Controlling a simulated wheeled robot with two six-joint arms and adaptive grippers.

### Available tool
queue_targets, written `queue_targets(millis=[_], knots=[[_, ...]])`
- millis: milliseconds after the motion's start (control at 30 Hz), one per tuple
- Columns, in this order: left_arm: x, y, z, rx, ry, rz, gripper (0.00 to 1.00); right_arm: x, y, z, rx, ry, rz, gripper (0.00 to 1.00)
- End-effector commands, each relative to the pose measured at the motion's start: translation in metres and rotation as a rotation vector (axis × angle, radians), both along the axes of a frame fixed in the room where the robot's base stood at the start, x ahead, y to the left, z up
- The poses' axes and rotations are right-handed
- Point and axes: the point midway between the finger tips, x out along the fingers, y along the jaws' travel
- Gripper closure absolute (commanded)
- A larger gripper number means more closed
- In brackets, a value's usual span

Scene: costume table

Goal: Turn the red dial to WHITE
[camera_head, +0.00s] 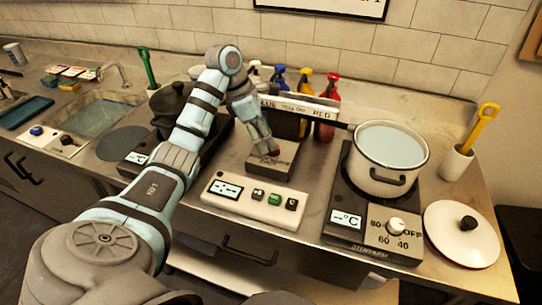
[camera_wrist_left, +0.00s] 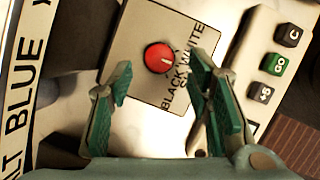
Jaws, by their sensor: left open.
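The red dial (camera_wrist_left: 158,57) is round and sits on a grey box (camera_wrist_left: 130,40) in the left wrist view. Black lettering beside it reads BLACK and WHITE, with another word partly hidden by a finger. A small pale mark shows on the dial; I cannot tell surely which word it points to. My left gripper (camera_wrist_left: 160,76) is open, with green-padded fingers on either side of the dial, apparently not touching it. In the head view the left gripper (camera_head: 267,146) is over the grey box (camera_head: 283,166) and hides most of the dial. My right gripper is not in view.
A white panel with buttons (camera_head: 234,204) lies in front of the box. A rack with colour labels (camera_head: 297,106) and several bottles stands behind. A white pot (camera_head: 390,153) on a hot plate (camera_head: 365,218) is to the right, a dark pot (camera_head: 172,98) to the left.

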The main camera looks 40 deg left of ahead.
Motion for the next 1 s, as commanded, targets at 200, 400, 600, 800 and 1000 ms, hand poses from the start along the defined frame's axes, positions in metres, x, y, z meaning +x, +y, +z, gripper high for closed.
queue_targets(millis=[200,400,600,800,1000], knots=[[0.008,-0.009,-0.024,-0.001,-0.002,-0.001,0.55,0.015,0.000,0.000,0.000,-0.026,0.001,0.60],[0.009,-0.010,-0.025,-0.001,-0.002,-0.003,0.55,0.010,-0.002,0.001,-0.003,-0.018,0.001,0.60],[0.009,-0.010,-0.025,-0.001,-0.002,-0.003,0.80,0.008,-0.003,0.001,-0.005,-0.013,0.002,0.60],[0.009,-0.011,-0.025,-0.001,-0.002,-0.003,1.00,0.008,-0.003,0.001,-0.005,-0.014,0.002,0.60],[0.009,-0.011,-0.025,-0.001,-0.002,0.017,1.00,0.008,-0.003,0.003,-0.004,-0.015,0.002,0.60]])
